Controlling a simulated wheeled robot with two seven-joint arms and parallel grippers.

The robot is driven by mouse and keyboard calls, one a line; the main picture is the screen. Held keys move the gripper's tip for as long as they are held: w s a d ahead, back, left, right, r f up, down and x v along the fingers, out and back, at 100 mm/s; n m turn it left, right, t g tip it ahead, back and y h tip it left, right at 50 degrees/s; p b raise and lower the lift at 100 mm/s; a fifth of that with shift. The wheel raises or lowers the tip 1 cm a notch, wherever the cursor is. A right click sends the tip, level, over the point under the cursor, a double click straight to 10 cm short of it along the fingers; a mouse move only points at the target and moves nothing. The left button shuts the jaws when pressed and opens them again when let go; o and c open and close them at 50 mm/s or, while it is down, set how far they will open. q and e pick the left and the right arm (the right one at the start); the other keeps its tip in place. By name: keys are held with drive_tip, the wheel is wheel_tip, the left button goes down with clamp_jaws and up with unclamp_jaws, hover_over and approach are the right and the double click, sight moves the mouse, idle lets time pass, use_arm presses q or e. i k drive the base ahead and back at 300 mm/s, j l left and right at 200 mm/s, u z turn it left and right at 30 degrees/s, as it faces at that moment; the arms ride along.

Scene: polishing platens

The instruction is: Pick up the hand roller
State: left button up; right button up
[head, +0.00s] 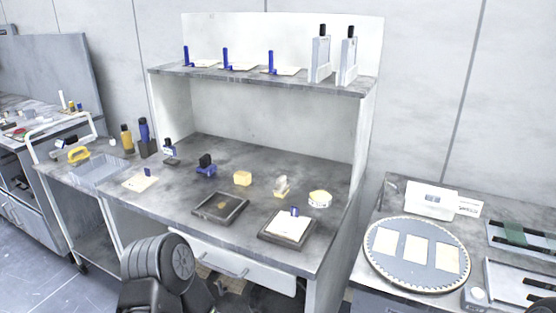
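I cannot tell for certain which item is the hand roller. A small blue tool with a black top (206,166) stands on the grey workbench (240,152) left of centre and may be it. Neither of my grippers shows in the head view. A black ribbed arm part of mine fills the bottom left of centre, in front of the bench.
A dark square tray (220,218) and a plate with a white sheet (287,236) lie along the bench's front. Yellow blocks (242,178) stand behind. A shelf (265,77) overhangs the back. A round toothed platen (382,268) lies on the right table.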

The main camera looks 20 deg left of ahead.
sight(206, 166)
drive_tip(key=j+z, duration=0.35)
drive_tip(key=j, duration=0.15)
drive_tip(key=j+z, duration=0.4)
drive_tip(key=k+j+z, duration=0.1)
drive_tip(key=j+z, duration=0.25)
drive_tip(key=j, duration=0.2)
drive_tip(key=k+j+z, duration=0.15)
drive_tip(key=j+z, duration=0.25)
drive_tip(key=k+j, duration=0.15)
drive_tip(key=j, duration=0.2)
drive_tip(key=k+j, duration=0.15)
drive_tip(key=j, duration=0.2)
drive_tip(key=k+j, duration=0.15)
drive_tip(key=j, duration=0.2)
drive_tip(key=k+j+z, duration=0.1)
drive_tip(key=j, duration=0.25)
drive_tip(key=k+j, duration=0.2)
drive_tip(key=j, duration=0.15)
